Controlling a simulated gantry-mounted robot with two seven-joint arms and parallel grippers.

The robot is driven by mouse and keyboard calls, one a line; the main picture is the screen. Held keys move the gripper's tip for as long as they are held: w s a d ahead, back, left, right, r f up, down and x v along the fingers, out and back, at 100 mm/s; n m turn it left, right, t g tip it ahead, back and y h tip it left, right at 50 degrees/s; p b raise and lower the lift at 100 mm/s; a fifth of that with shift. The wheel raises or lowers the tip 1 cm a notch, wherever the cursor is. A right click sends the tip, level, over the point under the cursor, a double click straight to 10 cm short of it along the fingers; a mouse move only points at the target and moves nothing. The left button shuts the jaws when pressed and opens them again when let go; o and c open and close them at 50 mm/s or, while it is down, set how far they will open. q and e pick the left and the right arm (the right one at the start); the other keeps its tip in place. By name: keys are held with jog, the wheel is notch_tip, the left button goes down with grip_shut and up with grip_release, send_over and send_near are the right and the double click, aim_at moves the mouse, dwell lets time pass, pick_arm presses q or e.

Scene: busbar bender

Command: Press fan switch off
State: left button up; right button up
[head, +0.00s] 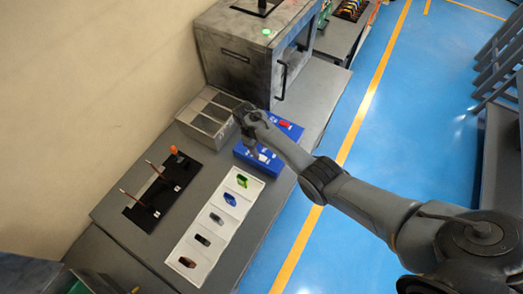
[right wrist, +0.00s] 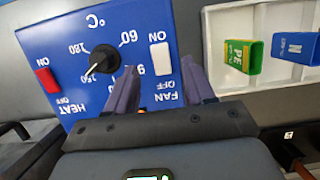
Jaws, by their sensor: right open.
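The blue control panel (head: 293,131) stands on the grey bench in the head view, partly covered by my right arm. The right wrist view shows the panel face (right wrist: 150,18) close up, with a white fan switch (right wrist: 161,59) between printed ON and OFF, a black temperature dial (right wrist: 103,60) and a red heat switch (right wrist: 47,81). My right gripper (right wrist: 160,77) is open and empty, its two fingers on either side of the fan switch in that view. I cannot tell whether they touch the panel. My left gripper is not in view.
A white tray (head: 214,222) with small coloured parts lies beside the panel. A grey compartment box (head: 206,127) and a black board (head: 149,209) with upright rods are further left. A large grey machine (head: 238,62) with a handle stands behind.

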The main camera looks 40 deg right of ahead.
jog(key=p+v, duration=0.2)
jog(key=v, duration=0.4)
jog(key=shift+p, duration=0.3)
jog(key=shift+f, duration=0.1)
jog(key=shift+s, duration=0.1)
